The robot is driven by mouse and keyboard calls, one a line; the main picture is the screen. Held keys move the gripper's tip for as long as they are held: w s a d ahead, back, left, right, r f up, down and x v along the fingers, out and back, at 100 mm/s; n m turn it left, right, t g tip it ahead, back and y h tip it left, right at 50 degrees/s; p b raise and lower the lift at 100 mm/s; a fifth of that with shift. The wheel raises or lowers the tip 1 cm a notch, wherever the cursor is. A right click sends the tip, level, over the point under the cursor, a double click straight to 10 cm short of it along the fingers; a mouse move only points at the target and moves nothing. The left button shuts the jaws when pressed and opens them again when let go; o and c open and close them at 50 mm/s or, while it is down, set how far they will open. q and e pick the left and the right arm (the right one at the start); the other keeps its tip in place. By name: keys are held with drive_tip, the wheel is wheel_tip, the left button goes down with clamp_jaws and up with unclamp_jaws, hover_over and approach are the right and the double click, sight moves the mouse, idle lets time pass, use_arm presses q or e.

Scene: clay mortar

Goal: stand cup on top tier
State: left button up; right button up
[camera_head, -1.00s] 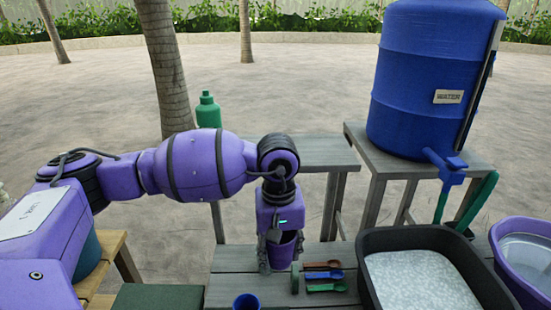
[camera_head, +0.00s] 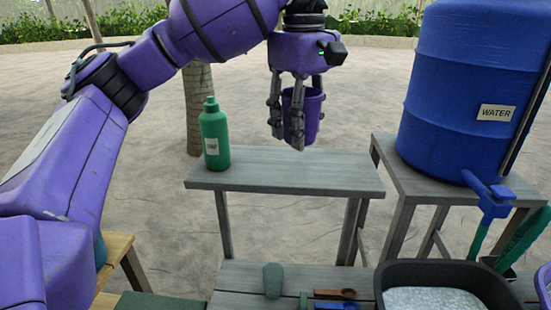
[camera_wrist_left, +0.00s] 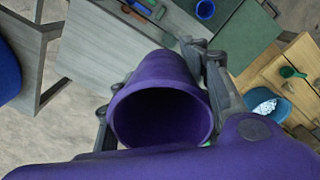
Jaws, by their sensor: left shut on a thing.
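A purple cup (camera_head: 311,112) is held upright in my left gripper (camera_head: 287,125). The gripper's fingers are shut on it, one on each side. The cup hangs in the air above the raised grey plank tier (camera_head: 300,170), near that tier's back edge in the picture. In the left wrist view the cup (camera_wrist_left: 160,115) shows its open, dark mouth toward the camera, between the fingers. My right gripper is not in view.
A green bottle (camera_head: 215,140) stands at the tier's left end. A blue water barrel (camera_head: 470,90) stands on a stand at the right. A black tub (camera_head: 450,272) and small scoops (camera_head: 335,294) lie on the lower bench. The tier's middle and right are clear.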

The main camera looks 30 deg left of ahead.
sight(272, 171)
use_arm(q)
drive_tip(key=a+f, duration=0.2)
drive_tip(key=w+a+f, duration=0.1)
drive_tip(key=a+f, duration=0.1)
drive_tip(key=a, duration=0.1)
drive_tip(key=w+a+f+b, duration=0.1)
drive_tip(key=a+f, duration=0.1)
drive_tip(key=f, duration=0.1)
drive_tip(key=shift+w+a, duration=0.2)
drive_tip(key=shift+a+f, duration=0.3)
drive_tip(key=shift+f, duration=1.45)
drive_tip(key=shift+f, duration=0.1)
drive_tip(key=shift+f, duration=0.15)
drive_tip(key=o, duration=1.2)
drive_tip(key=shift+c, duration=0.2)
